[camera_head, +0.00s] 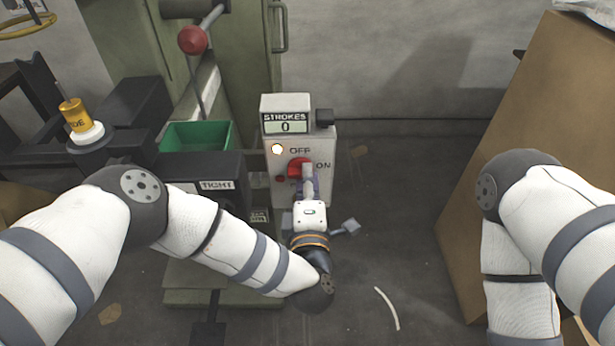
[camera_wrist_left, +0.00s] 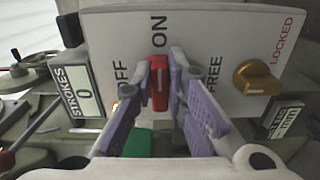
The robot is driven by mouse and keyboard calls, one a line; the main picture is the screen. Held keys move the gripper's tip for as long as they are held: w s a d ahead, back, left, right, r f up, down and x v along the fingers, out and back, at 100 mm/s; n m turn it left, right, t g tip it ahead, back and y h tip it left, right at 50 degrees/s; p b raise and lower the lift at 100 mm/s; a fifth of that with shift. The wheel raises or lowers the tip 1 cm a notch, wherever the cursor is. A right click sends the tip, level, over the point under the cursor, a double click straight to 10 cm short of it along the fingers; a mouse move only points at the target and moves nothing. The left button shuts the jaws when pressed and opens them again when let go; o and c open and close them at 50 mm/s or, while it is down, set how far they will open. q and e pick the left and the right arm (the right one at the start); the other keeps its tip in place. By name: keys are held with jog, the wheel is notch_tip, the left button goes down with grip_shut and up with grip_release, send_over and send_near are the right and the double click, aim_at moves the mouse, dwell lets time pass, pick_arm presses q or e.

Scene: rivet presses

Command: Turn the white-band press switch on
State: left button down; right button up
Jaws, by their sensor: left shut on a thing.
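The red switch knob (camera_head: 299,166) sits on the front of the pale control box (camera_head: 327,150), between the printed words OFF and ON. It also shows in the left wrist view (camera_wrist_left: 159,88), with its white mark towards the ON label. My left gripper (camera_head: 308,182) is shut on the red knob. In the left wrist view its purple-grey fingertips (camera_wrist_left: 161,68) press on both sides of the knob. A lit lamp (camera_head: 277,149) glows beside OFF. My right gripper is out of view.
A STROKES counter (camera_head: 285,124) reading 0 tops the box. A yellow FREE/LOCKED knob (camera_wrist_left: 257,78) is on the same panel. A green bin (camera_head: 197,135) and a red-balled lever (camera_head: 193,40) stand to the left. A large brown box (camera_head: 520,130) is at right.

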pick_arm(q)
jog(key=c, duration=1.6)
grip_release()
jog(key=s, duration=1.2)
